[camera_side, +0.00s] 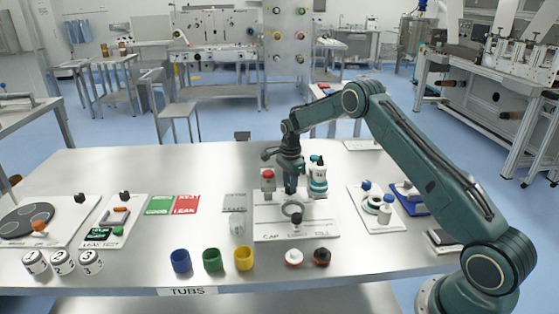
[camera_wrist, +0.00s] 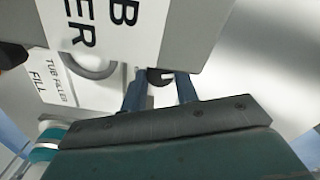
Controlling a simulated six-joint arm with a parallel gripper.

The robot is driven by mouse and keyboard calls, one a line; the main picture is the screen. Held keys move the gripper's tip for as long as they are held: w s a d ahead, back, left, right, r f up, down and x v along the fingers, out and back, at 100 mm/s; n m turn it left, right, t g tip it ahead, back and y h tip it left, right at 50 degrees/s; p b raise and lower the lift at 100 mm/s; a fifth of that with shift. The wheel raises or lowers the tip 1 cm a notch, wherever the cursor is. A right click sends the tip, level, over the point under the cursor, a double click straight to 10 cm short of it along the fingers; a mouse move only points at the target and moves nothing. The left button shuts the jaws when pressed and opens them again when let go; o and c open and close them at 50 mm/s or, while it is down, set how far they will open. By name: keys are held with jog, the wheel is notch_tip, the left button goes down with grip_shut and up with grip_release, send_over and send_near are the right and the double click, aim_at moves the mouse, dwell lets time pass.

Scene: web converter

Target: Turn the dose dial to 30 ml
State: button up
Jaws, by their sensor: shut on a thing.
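The tub filler is a grey box with black lettering, large at the top of the wrist view (camera_wrist: 190,25). A dark round knob, which looks like the dose dial (camera_wrist: 160,75), shows at the filler's lower edge. My gripper (camera_wrist: 161,88) has its two blue fingers on either side of this knob and is shut on it. The dial's scale and pointer are hidden, so its setting cannot be read. In the side view my gripper (camera_side: 290,188) points down at the back of the bench, beside a grey block with a red top (camera_side: 268,179).
A white plate (camera_side: 330,228) with a ring lies in front of my gripper. A white and teal bottle-like item (camera_side: 317,176) stands close on the right. Blue (camera_side: 181,261), green (camera_side: 213,259) and yellow (camera_side: 244,258) tubs stand at the front edge. Bare bench lies at the back left.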

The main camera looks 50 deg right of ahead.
jog(key=m, duration=0.5)
jog(key=shift+m, duration=0.3)
jog(key=m, duration=0.5)
jog(key=shift+r, duration=0.1)
jog(key=o, duration=1)
notch_tip(320, 180, up, 14)
jog(key=shift+f, duration=0.1)
dwell(0.4)
